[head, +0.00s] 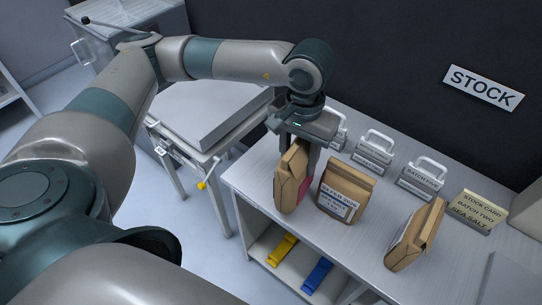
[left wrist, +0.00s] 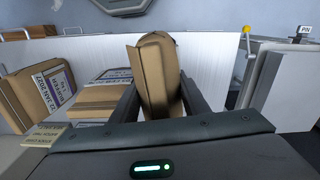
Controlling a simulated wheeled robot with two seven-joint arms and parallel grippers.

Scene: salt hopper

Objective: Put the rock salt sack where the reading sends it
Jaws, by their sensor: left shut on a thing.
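My left gripper (head: 299,143) is shut on a brown paper sack (head: 290,182) with a red patch on its side. The sack is upright and slightly tilted, at the left end of the stock counter (head: 250,182). I cannot tell whether its base touches the counter, and its label is not readable. In the left wrist view the sack (left wrist: 157,75) stands between the two fingers. A second brown sack (head: 350,180) with a white and blue label stands just to its right. A third sack (head: 413,238) stands farther right. My right gripper is not in view.
A stock card (head: 476,211) reads batch two, sea salt. Handled plaques (head: 372,156) (head: 422,180) stand along the back, below a STOCK sign (head: 484,88). A grey bench (head: 205,118) with a yellow-knobbed lever (head: 201,185) stands left. Yellow (head: 282,249) and blue (head: 317,275) items lie on the lower shelf.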

